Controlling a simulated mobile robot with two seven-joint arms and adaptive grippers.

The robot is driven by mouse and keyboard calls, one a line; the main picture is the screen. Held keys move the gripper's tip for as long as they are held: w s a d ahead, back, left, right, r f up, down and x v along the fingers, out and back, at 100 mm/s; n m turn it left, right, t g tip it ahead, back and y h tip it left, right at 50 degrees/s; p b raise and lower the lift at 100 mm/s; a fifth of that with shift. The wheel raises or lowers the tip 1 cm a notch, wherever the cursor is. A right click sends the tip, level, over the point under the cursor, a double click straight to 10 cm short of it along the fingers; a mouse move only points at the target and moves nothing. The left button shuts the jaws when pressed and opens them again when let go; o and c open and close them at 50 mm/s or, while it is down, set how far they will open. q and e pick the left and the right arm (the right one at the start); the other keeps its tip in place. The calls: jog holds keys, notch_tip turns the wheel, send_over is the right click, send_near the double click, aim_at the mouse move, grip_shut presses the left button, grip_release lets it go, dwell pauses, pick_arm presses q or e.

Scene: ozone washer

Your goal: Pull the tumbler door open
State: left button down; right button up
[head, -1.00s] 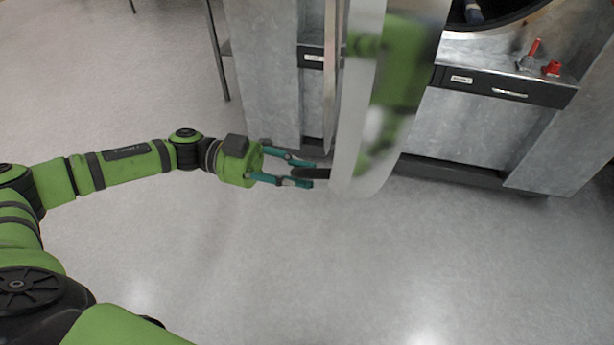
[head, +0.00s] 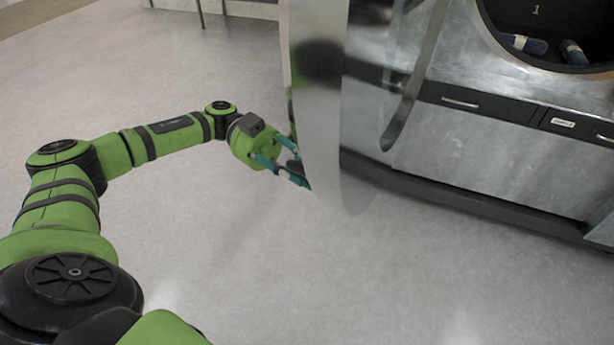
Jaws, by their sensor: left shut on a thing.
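The tumbler door (head: 318,120) is a large shiny steel panel, seen nearly edge-on in the middle of the head view. It stands swung out from the machine front. My left gripper (head: 292,172) is at the left side of the door's lower part. Its teal fingers are shut on a dark part at the door, seemingly its handle, mostly hidden by the fingers and the door edge. My right gripper is not in view.
A round dark drum opening (head: 560,35) at the upper right holds blue-and-white items (head: 527,44). The floor (head: 300,270) in front is clear.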

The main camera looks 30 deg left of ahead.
pick_arm(q)
jog(key=shift+s+a+f, duration=0.1)
jog(key=shift+a+f, duration=0.1)
jog(key=c, duration=1)
grip_release()
jog(key=shift+r, duration=0.1)
jog(key=shift+a, duration=0.1)
jog(key=w+a, duration=0.1)
jog(key=a, duration=0.6)
jog(key=shift+w, duration=0.3)
jog(key=shift+a, duration=0.1)
